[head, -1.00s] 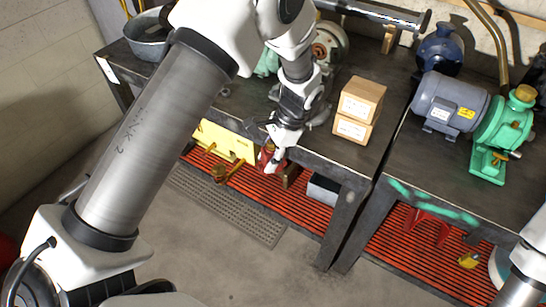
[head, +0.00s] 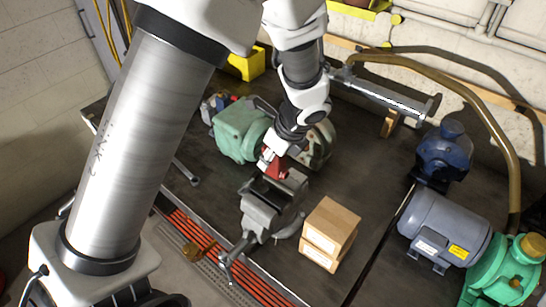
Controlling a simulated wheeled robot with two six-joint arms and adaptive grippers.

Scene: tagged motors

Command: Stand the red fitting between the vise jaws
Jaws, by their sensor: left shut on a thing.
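My left gripper (head: 275,158) reaches down over the workbench and is shut on the red fitting (head: 279,172). The fitting is at the far end of the grey vise (head: 262,212), at or just above its jaws. I cannot tell whether it touches them. The gripper hides the fitting's upper part. The vise stands near the bench's front edge, its handle hanging toward the front. My right gripper is not in view.
Two stacked cardboard boxes (head: 329,232) stand right of the vise. A green machine (head: 241,130) sits behind it to the left. A grey motor (head: 443,229) and a blue pump (head: 446,155) stand farther right. Some bare bench top lies between the boxes and the blue pump.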

